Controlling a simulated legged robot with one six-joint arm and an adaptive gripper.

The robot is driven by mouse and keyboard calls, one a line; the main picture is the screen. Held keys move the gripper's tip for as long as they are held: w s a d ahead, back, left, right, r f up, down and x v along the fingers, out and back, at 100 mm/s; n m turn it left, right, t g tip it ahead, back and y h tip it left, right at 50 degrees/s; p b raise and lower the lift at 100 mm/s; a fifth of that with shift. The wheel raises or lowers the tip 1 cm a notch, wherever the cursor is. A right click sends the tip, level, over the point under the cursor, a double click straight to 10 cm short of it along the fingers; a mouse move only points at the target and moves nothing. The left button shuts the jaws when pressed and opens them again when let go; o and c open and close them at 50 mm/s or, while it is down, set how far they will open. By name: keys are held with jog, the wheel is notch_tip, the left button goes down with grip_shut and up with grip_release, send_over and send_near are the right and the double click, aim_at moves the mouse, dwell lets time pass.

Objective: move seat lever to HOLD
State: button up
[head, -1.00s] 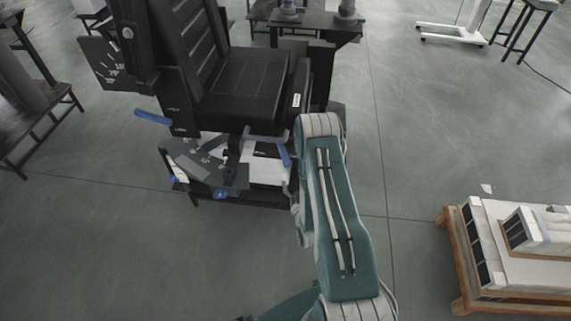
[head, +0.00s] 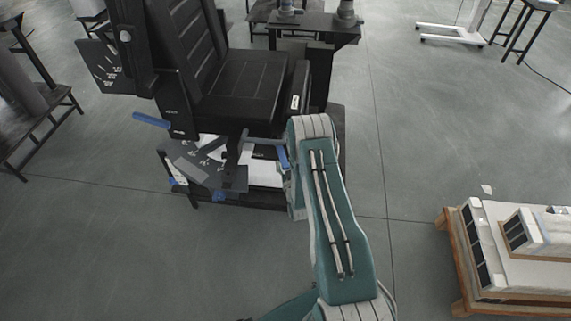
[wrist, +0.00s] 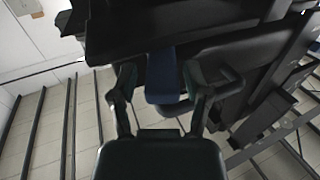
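The black seat (head: 240,90) stands left of my arm, with a grey bar under its front edge. A blue lever handle (head: 283,157) hangs at the right end of that bar, beside my arm. In the wrist view a blue handle (wrist: 163,78) lies between the two fingers of my gripper (wrist: 161,85). The fingers are apart, with narrow gaps seeming to remain on both sides, so contact is not clear. In the head view my arm mostly hides the gripper. No HOLD mark is readable.
A dark plate with white marks (head: 200,160) sits below the seat. Another blue handle (head: 151,120) sticks out at the seat's left. A pallet with boxes (head: 520,250) stands at the right. Open floor lies between.

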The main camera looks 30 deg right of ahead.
jog(key=shift+a, duration=0.1)
grip_shut()
jog(key=shift+a, duration=0.2)
jog(key=w+a+m+g+h, duration=0.3)
jog(key=a+m+g+h, duration=0.2)
jog(key=m+h, duration=0.2)
jog(key=shift+w+a+g+h, duration=0.25)
jog(key=shift+g+h, duration=0.15)
jog(key=shift+h, duration=0.9)
